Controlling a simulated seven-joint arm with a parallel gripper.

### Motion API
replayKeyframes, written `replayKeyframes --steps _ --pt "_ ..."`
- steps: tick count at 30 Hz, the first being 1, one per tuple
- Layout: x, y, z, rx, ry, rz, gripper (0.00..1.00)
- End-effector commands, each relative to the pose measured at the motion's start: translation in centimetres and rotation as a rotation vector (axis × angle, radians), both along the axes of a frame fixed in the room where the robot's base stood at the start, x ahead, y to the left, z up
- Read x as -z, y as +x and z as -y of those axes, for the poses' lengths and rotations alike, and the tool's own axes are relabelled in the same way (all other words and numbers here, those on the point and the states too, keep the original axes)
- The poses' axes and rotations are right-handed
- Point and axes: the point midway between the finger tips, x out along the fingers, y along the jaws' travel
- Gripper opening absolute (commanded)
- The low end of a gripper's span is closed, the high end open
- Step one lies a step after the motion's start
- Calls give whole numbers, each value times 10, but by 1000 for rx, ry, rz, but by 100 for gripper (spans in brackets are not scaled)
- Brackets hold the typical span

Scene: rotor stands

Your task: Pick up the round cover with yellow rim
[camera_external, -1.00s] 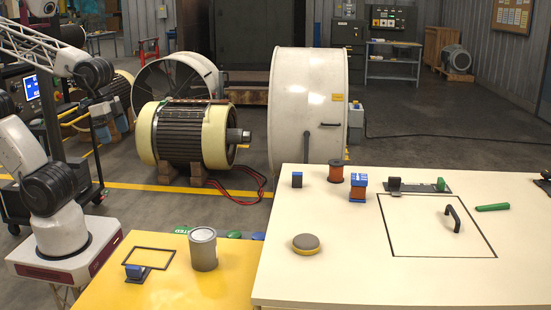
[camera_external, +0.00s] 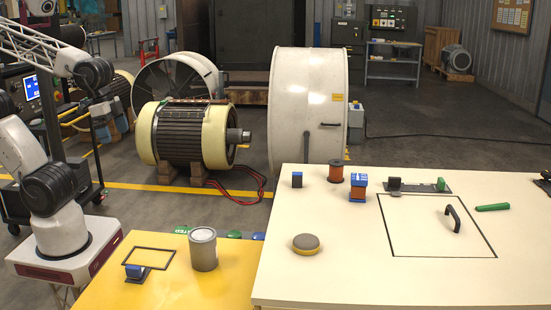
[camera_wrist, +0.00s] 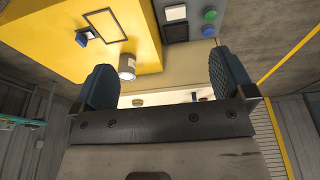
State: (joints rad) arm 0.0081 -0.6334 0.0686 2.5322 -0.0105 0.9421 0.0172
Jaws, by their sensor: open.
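The round cover with yellow rim (camera_external: 306,244) lies flat on the cream table, left of the black square outline. Its top is grey and a yellow band shows around its lower edge. A small roundish thing low between my fingers in the wrist view may be this cover, but it is too small to be sure. My gripper (camera_wrist: 164,80) shows in the wrist view with its two blue ribbed fingers wide apart and nothing between them. It is well away from the table tops. The external view shows my arm at the left, but not my gripper.
A grey can (camera_external: 203,250) and a small blue block (camera_external: 135,272) stand on the yellow table (camera_external: 165,295). On the cream table (camera_external: 400,285) are a copper spool (camera_external: 336,172), a blue-and-orange block (camera_external: 358,188), a black handle (camera_external: 453,218) and a green bar (camera_external: 492,207). Space around the cover is clear.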

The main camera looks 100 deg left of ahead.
Motion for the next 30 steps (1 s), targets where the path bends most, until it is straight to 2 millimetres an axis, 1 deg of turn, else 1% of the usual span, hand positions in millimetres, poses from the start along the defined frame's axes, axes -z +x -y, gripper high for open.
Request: replayKeyframes --steps 11,12,22,26,30 --pt "0 0 0 0 0 0 100" --pt "0 0 0 0 0 0 98" --pt "-1 2 1 -5 -5 -3 98" --pt "-3 10 4 -25 -27 -14 98" --pt "-6 26 10 -70 -71 -38 98"
